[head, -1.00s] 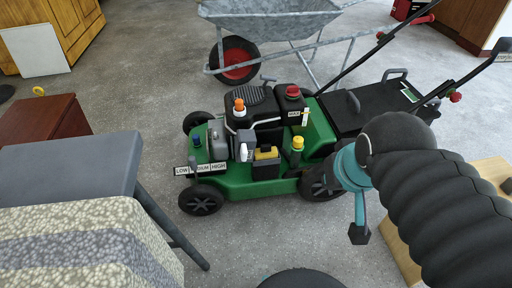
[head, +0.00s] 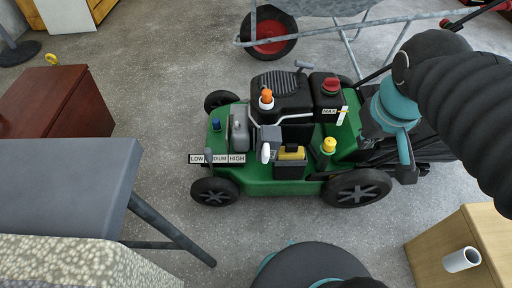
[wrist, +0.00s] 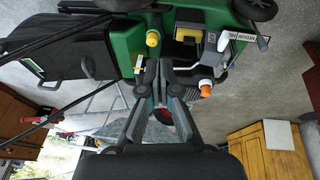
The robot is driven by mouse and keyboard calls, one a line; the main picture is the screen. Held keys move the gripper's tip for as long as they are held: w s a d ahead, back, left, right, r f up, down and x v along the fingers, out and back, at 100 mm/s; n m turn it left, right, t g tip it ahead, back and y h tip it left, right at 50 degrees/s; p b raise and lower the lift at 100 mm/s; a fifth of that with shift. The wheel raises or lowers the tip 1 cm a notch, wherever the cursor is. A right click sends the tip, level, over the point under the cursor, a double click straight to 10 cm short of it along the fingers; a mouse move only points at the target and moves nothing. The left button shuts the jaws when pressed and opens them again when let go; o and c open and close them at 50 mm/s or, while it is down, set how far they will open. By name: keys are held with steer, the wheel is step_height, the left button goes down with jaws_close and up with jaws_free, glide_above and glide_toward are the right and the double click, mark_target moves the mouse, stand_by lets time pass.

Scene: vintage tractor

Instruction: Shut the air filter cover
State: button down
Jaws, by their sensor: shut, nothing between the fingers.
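The green lawn mower (head: 255,185) stands on the floor in the head view. On its near side is a black air filter box (head: 289,170) with a yellow filter (head: 291,153) exposed. A dark grey panel, apparently the air filter cover (head: 269,137), stands raised beside it with a white handle-like part (head: 265,153). The wrist view shows them upside down, with the yellow filter (wrist: 190,33) and raised cover (wrist: 211,45) beyond my fingers. My gripper (wrist: 161,68) is shut and empty, apart from the cover. In the head view my gripper (head: 406,172) is right of the mower, its fingers partly hidden.
An orange-capped spout (head: 266,98), red cap (head: 331,84) and yellow cap (head: 328,145) stick up near the box. A grey table (head: 65,180) is at left, a wooden box (head: 455,250) at lower right, and a wheelbarrow (head: 330,8) behind. Floor in front is partly clear.

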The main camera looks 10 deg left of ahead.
steer(key=w+a+f+n+g+h+b, duration=0.1)
steer(key=w+a+f+n+g+b, duration=0.15)
steer(key=w+a+n, duration=0.55)
steer(key=n+h, duration=0.2)
glide_above(263, 156)
steer(key=s+d, duration=0.2)
steer(key=d, duration=0.2)
step_height(263, 156, down, 4)
steer(key=a+f+n+h+b, duration=0.1)
steer(key=a+f+n+h, duration=0.15)
steer(key=a+f, duration=0.4)
steer(key=a+f+n+h+b, duration=0.15)
steer(key=a+f+n, duration=0.25)
steer(key=a, duration=0.6)
steer(key=d+r+b+x, duration=0.1)
steer(key=d+b+x, duration=0.1)
steer(key=x, duration=1.1)
steer(key=shift+w+d+r, duration=0.2)
steer(key=shift+r, duration=0.25)
